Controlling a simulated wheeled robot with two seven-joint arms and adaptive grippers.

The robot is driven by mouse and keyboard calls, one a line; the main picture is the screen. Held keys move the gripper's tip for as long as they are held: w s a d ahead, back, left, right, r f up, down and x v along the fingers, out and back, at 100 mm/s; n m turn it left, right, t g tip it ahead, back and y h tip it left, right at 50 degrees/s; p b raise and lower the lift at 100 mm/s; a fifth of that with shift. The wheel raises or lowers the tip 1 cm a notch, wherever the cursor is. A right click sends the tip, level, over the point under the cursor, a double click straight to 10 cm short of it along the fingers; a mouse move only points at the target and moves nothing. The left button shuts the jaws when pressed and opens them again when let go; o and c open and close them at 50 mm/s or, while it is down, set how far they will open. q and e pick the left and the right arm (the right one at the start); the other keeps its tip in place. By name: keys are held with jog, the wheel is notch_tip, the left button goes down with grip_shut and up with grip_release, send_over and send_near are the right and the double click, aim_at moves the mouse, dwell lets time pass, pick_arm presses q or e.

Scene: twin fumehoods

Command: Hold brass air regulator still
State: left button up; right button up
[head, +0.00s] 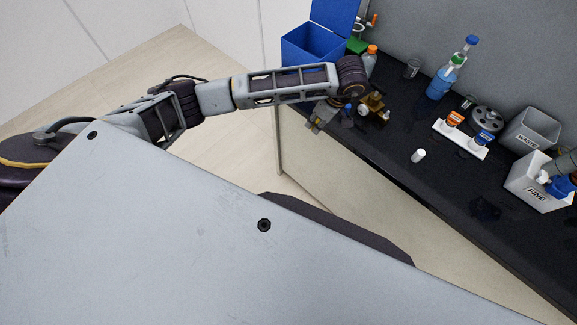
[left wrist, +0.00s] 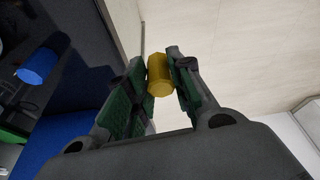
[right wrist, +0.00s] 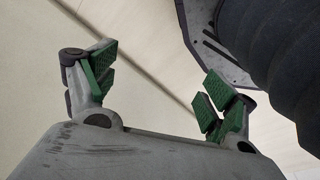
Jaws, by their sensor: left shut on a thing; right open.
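My left gripper (head: 318,120) is at the front edge of the dark bench, below the end of my left arm. In the left wrist view my left gripper (left wrist: 159,72) is shut on a yellow brass hexagonal piece (left wrist: 160,76), seemingly part of the brass air regulator. In the head view brass parts (head: 374,103) show just right of the gripper, by the bench edge; how they join the held piece is hidden. My right gripper (right wrist: 160,80) is open and empty in the right wrist view, over pale floor; I cannot make it out in the head view.
A blue bin (head: 308,45) stands behind my left wrist. An orange-capped bottle (head: 370,60), a blue bottle (head: 440,82), a white tray (head: 462,143), a white cylinder (head: 418,156), and WASTE (head: 533,132) and FINE (head: 535,193) bins stand on the bench (head: 440,205).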

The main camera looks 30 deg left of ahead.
pick_arm(q)
jog(key=s+a+f+m+t+h, duration=0.1)
jog(key=a+m, duration=0.6)
jog(key=m, duration=0.8)
jog(key=shift+s+a+f+m+t+h, duration=0.15)
jog(key=shift+s+f+m+t+h, duration=0.25)
jog(key=shift+s+t+h, duration=0.65)
pick_arm(e)
jog(key=s+d+f, duration=0.3)
jog(key=s+f, duration=0.6)
jog(key=s, duration=0.5)
jog(key=shift+s+f+g, duration=0.35)
jog(key=shift+s+g, duration=0.05)
pick_arm(q)
jog(key=shift+w+r, duration=0.1)
jog(key=shift+w, duration=0.2)
pick_arm(e)
jog(key=shift+a, duration=0.15)
